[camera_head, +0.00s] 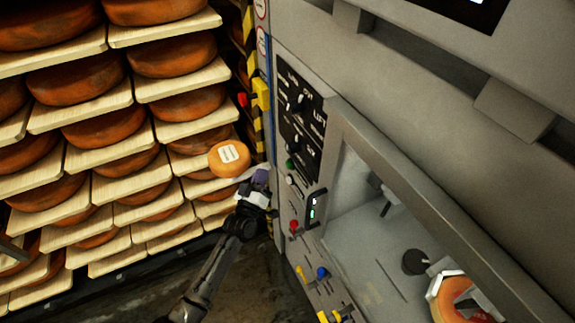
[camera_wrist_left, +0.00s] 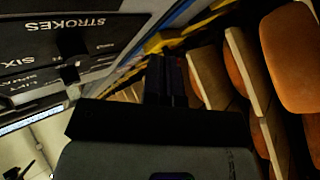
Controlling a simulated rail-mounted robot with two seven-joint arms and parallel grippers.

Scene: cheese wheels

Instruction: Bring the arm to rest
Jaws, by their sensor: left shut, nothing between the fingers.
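My left gripper (camera_head: 262,181) is shut and empty, in front of the left edge of the grey machine's control panel in the head view. Its arm reaches up from the bottom of the picture. In the left wrist view its dark fingers (camera_wrist_left: 167,80) are together, with nothing between them. A small orange cheese wheel with a white label (camera_head: 229,158) shows just to the upper left of the gripper in the head view. My right gripper is not seen in either view.
Shelves of large cheese wheels on pale boards (camera_head: 110,185) fill the left. The grey machine (camera_head: 430,110) stands at the right, with a black switch panel (camera_head: 300,115) and coloured knobs (camera_head: 322,272). Its open bay holds another orange cheese (camera_head: 455,292). Floor shows at bottom centre.

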